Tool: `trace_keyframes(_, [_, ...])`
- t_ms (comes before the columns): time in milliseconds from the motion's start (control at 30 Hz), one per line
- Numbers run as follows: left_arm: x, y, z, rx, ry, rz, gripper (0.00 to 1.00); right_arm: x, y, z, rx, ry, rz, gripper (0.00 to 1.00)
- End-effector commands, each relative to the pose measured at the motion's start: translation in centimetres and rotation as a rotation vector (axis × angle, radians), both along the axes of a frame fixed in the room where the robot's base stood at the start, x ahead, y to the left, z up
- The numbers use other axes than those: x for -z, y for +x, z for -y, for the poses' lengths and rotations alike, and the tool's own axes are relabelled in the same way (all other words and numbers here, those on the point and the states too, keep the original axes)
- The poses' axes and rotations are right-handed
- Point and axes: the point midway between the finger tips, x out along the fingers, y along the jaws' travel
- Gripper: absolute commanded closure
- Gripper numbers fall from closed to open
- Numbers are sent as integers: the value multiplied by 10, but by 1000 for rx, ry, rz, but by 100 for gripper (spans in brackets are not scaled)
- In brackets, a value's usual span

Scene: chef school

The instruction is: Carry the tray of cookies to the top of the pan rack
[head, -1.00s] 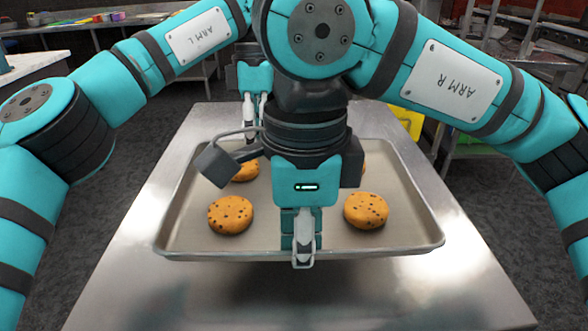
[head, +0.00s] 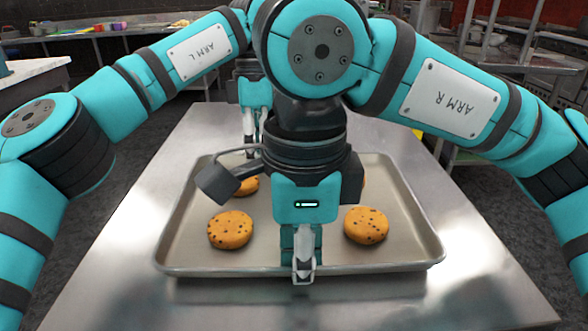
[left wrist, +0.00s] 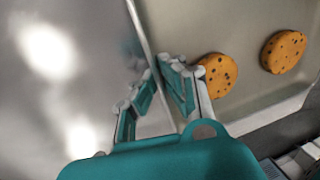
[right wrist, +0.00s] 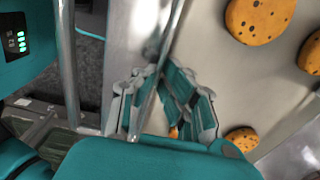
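The metal tray (head: 400,225) is over a steel table, its long sides facing me and away. Two cookies (head: 230,230) (head: 366,225) show fully; others behind are partly hidden by my right arm. My right gripper (head: 304,272) is on the tray's near rim, its fingers on both sides of the rim in the right wrist view (right wrist: 160,85). My left gripper (head: 252,125) is at the far rim, and the left wrist view shows its fingers (left wrist: 158,75) closed about that rim. I cannot tell whether the tray touches the table. I cannot clearly make out the pan rack.
The steel table (head: 110,270) has bare room on both sides of the tray. A white-topped counter (head: 35,72) stands at the left. A long counter with colourful items (head: 110,27) runs along the back left. Metal furniture (head: 510,50) fills the back right.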

Motion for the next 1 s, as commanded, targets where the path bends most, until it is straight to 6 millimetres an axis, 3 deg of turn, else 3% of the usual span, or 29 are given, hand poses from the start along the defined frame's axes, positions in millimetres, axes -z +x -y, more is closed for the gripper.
trace_keyframes(100, [11,2,-2,-7,1,6,100,12,-2,0,-6,-2,-4,100])
trace_keyframes(333, [8,1,-1,-4,1,3,71,8,-1,0,-4,-2,-3,71])
trace_keyframes(733, [2,0,0,-1,0,1,71,2,0,0,-1,0,-1,71])
trace_keyframes(1000, [-30,0,0,0,0,1,71,-30,0,0,0,0,0,71])
